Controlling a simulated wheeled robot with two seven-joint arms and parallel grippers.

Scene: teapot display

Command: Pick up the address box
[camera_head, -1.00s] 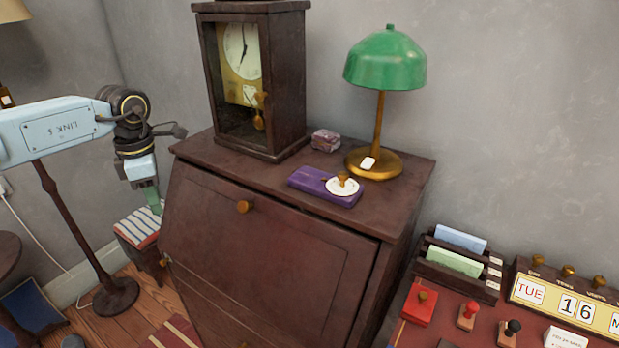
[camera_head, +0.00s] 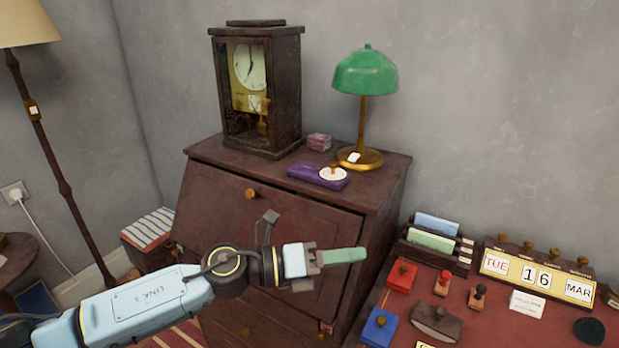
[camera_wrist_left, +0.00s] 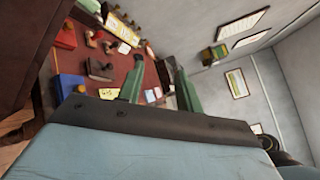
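No thing in view carries a label that I can read as the address box, so I cannot tell which it is. Box-like things on the red-topped desk are a red box (camera_head: 401,276) with a knob and a blue box (camera_head: 379,327) with a brass knob. A small patterned box (camera_head: 319,142) sits on the cabinet beside the clock. My left gripper (camera_head: 345,256) is in front of the cabinet, pointing right, apart from all these boxes. In the left wrist view its two green fingers (camera_wrist_left: 160,82) are spread with nothing held between them. My right gripper is out of view.
The dark slant-front cabinet (camera_head: 270,212) bears a clock (camera_head: 246,85), a green lamp (camera_head: 365,75) and a purple piece (camera_head: 306,171). On the desk (camera_head: 478,330) stand a letter rack (camera_head: 437,240), a calendar (camera_head: 538,275) and several stamps. A floor lamp (camera_head: 45,135) stands at left.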

